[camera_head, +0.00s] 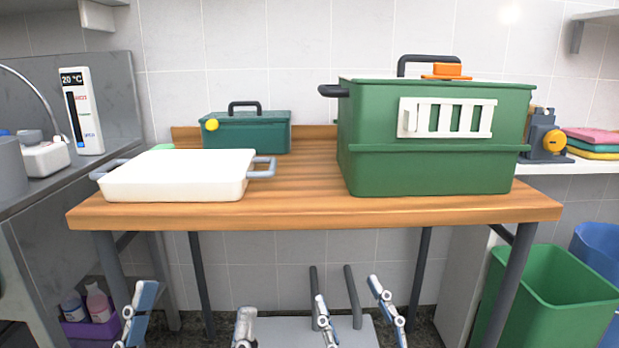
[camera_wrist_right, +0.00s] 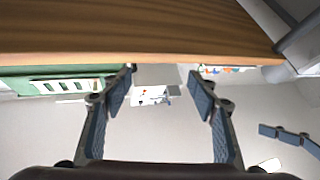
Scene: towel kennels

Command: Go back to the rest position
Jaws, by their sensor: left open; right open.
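My left gripper (camera_head: 189,318) is at the bottom of the head view, below and in front of the wooden table (camera_head: 300,215). Its two fingers are wide apart with nothing between them. My right gripper (camera_head: 355,312) is to its right, also below the table's front edge, its fingers apart and empty. In the right wrist view the open fingers of my right gripper (camera_wrist_right: 158,97) point toward the table's edge (camera_wrist_right: 150,48), with no object between them. Part of my left gripper (camera_wrist_right: 288,136) shows at the right of that view.
On the table stand a white lidded tray (camera_head: 180,175), a small teal box (camera_head: 248,133) and a large green carrier (camera_head: 430,170) with a white barred door (camera_head: 450,118). A green bin (camera_head: 550,300) is at right. A grey counter (camera_head: 110,100) is at left.

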